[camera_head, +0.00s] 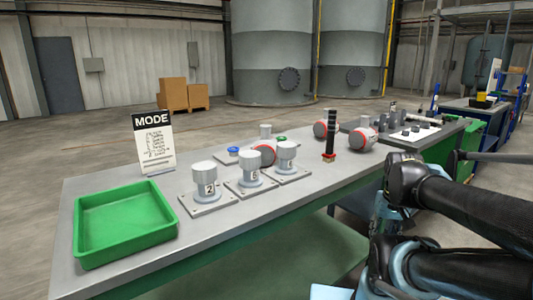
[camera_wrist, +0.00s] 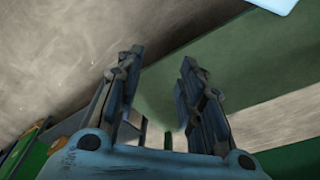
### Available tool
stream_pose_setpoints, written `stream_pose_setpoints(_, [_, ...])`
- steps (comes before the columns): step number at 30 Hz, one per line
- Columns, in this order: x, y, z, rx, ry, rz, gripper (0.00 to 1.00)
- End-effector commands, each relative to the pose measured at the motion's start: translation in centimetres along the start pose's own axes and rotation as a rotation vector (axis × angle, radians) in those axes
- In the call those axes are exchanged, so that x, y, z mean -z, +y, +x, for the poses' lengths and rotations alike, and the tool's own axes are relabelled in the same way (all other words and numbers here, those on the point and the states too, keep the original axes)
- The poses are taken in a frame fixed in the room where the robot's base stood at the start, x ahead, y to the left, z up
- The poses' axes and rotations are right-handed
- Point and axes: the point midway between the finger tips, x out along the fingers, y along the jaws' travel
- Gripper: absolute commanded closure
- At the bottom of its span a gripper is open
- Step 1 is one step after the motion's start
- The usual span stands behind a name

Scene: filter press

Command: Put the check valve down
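My gripper (camera_wrist: 157,65) is open in the wrist view, with its two dark fingers apart and nothing between them. Beyond the fingers I see the floor and a green surface. In the head view, my arm is at the right, beside the table's front edge, and I cannot make out the fingers. I cannot tell which thing is the check valve.
An empty green tray (camera_head: 125,222) is at the table's left end, with a MODE sign (camera_head: 153,141) behind it. Three numbered grey posts (camera_head: 250,172) stand on square plates. A tall black piece with a red base (camera_head: 329,140) stands at the middle. Small parts crowd the far end.

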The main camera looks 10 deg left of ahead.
Motion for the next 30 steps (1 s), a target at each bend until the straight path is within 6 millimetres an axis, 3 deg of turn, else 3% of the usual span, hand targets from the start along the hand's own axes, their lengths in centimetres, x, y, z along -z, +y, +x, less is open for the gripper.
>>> stream_pose_setpoints(1, [-0.3,0.0,-0.4,0.0,0.006,-0.002,0.49])
stream_pose_setpoints(2, [-0.5,-0.1,-0.8,0.001,0.01,-0.004,0.42])
stream_pose_setpoints(5, [0.4,-0.4,-2.1,0.004,0.007,-0.023,0.41])
stream_pose_setpoints(8, [2.7,-1.6,-4.5,0.012,-0.002,-0.065,0.41])
stream_pose_setpoints(14, [8.7,-4.5,-11.1,0.029,-0.027,-0.179,0.41])
stream_pose_setpoints(23, [17.6,-10.8,-20.1,0.052,-0.066,-0.351,0.41])
stream_pose_setpoints(30, [23.6,-17.6,-26.3,0.065,-0.096,-0.492,0.41])
